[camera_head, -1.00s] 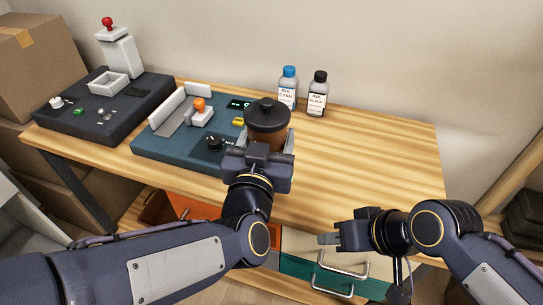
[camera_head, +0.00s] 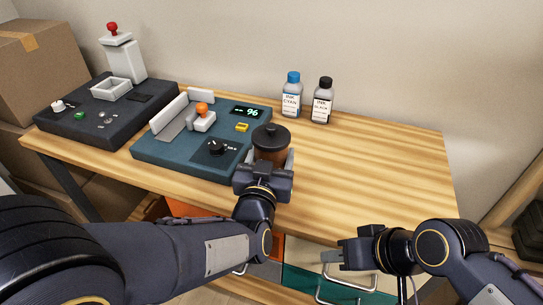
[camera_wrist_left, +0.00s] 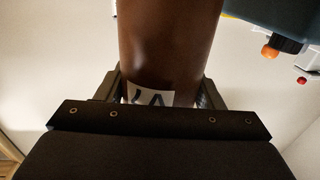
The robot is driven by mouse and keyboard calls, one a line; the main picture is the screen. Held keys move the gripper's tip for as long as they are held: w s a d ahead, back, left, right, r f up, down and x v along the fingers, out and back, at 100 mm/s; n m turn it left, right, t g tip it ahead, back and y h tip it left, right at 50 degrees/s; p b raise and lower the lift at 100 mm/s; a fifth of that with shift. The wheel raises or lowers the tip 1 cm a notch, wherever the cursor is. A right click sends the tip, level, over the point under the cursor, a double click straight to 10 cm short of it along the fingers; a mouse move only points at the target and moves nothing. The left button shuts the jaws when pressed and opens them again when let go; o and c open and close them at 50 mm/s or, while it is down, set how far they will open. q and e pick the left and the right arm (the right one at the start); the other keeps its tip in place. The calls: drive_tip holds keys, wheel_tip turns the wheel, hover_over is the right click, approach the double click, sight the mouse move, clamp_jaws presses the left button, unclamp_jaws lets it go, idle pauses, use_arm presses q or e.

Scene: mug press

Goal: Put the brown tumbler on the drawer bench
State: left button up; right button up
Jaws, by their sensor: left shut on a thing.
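The brown tumbler (camera_head: 270,150) has a black lid with a knob and stands about upright in the head view. My left gripper (camera_head: 268,168) is shut on it from the near side. The left wrist view shows the brown wall of the tumbler (camera_wrist_left: 168,45) between the two fingers, with a black-and-white label low on it. The tumbler is over the drawer bench (camera_head: 370,180), just right of the teal press; its base is hidden by my gripper, so I cannot tell whether it touches the wood. My right gripper (camera_head: 332,256) is by the bench's front edge, away from the tumbler.
The teal press (camera_head: 165,155) with a lit display is left of the tumbler. A dark machine (camera_head: 100,125) with a red knob stands farther left. Cyan (camera_head: 291,98) and black (camera_head: 322,103) ink bottles stand at the back. The bench's right side is clear. Drawers with handles are below.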

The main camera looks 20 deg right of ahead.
use_arm(q)
drive_tip(key=shift+f+b, duration=0.2)
drive_tip(key=shift+b, duration=0.1)
drive_tip(key=o, duration=1.1)
drive_tip(key=shift+r, duration=0.15)
drive_tip(key=shift+s+a+r+p, duration=0.1)
drive_tip(key=shift+s+p, duration=0.1)
drive_tip(key=shift+p, duration=0.15)
drive_tip(key=v, duration=1.1)
drive_tip(key=shift+s, duration=0.3)
drive_tip(key=shift+w+a, duration=0.1)
drive_tip(key=shift+a, duration=0.1)
